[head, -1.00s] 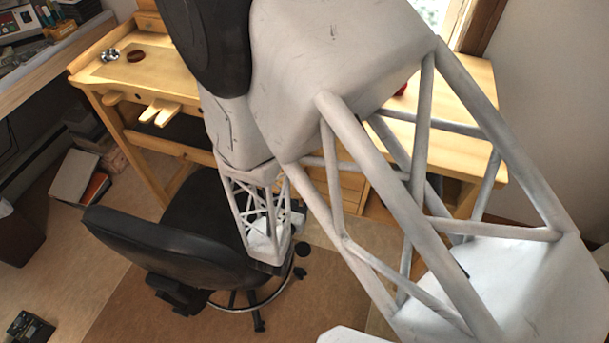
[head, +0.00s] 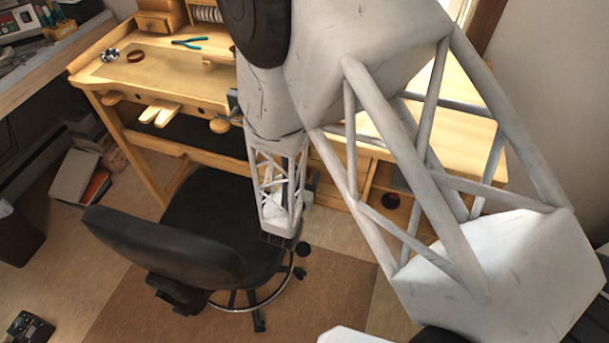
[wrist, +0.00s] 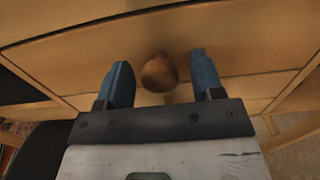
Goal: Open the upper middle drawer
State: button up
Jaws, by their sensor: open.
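In the wrist view, a wooden drawer front (wrist: 235,62) with a round brown knob (wrist: 158,73) faces my gripper (wrist: 163,82). The two blue fingers are open, one on each side of the knob, with a gap on both sides. The knob sits a little closer to the left finger. Seams above and below the knob mark neighbouring drawer fronts, and this drawer looks closed. In the head view, my arm hides most of the workbench's drawers, and the fingers are hard to make out near the bench front. I cannot tell which drawer this is from the head view.
The wooden workbench (head: 180,76) carries pliers (head: 189,42) and small items on its top. A black office chair (head: 165,245) stands close to my gripper's left. An open compartment (head: 391,184) shows behind my arm. Books (head: 78,178) lie on the floor at left.

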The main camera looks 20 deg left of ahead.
jog(key=shift+w, duration=0.2)
jog(key=shift+c, duration=0.2)
grip_shut()
jog(key=s, duration=0.8)
jog(key=shift+s, duration=0.3)
jog(key=shift+o, duration=0.2)
grip_release()
jog(key=shift+r, duration=0.15)
